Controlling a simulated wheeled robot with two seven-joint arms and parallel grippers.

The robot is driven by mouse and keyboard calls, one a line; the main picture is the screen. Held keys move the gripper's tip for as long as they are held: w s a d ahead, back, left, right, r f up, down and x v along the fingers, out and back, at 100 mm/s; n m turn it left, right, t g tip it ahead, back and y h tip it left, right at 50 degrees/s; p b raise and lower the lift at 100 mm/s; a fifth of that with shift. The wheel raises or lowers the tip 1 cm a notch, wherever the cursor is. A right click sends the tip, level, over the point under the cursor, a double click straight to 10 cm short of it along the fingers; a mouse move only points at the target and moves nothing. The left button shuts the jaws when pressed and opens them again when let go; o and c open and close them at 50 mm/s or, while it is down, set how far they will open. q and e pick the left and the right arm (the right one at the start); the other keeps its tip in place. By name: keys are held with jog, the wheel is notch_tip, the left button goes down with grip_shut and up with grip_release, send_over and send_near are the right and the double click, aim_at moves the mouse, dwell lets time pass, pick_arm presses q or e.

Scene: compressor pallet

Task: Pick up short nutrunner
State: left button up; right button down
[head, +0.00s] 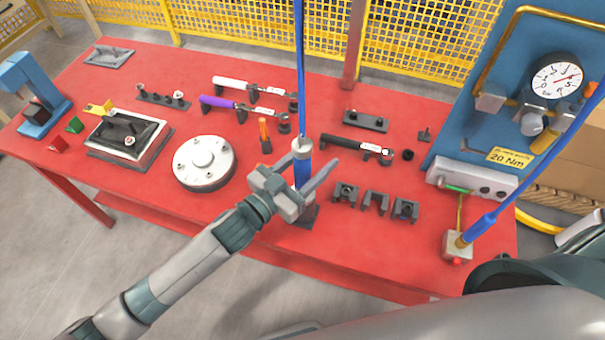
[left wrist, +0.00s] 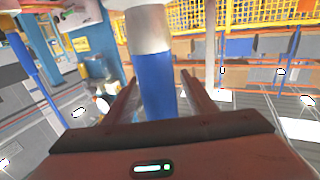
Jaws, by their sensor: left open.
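The short nutrunner appears to be the upright tool with a blue body (head: 302,172) and a grey top, standing at a dark holder (head: 303,216) near the table's front edge. A blue hose (head: 299,60) rises from its top. My left gripper (head: 305,177) is open, with its fingers at either side of the tool. In the left wrist view, the blue body and pale grey upper part (left wrist: 150,35) stand between the open fingers (left wrist: 160,95). I cannot tell whether either finger touches it. My right gripper is not in view.
The red table (head: 130,188) holds a round grey cover (head: 204,162), torque wrenches (head: 356,149) on black rests, and several dark blocks (head: 376,202). A blue panel with a gauge (head: 557,80) stands at right. Another blue hose (head: 530,170) slants to a fitting (head: 458,245). Yellow mesh (head: 250,30) closes the back.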

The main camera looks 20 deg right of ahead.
pick_arm(q)
jog(key=shift+c, duration=0.6)
grip_shut()
jog(key=shift+r, duration=0.1)
jog(key=shift+r, duration=0.2)
notch_tip(320, 180, up, 18)
jog(key=b, duration=0.4)
jog(key=shift+f, duration=0.2)
jog(key=shift+w+a, duration=0.1)
dwell(0.3)
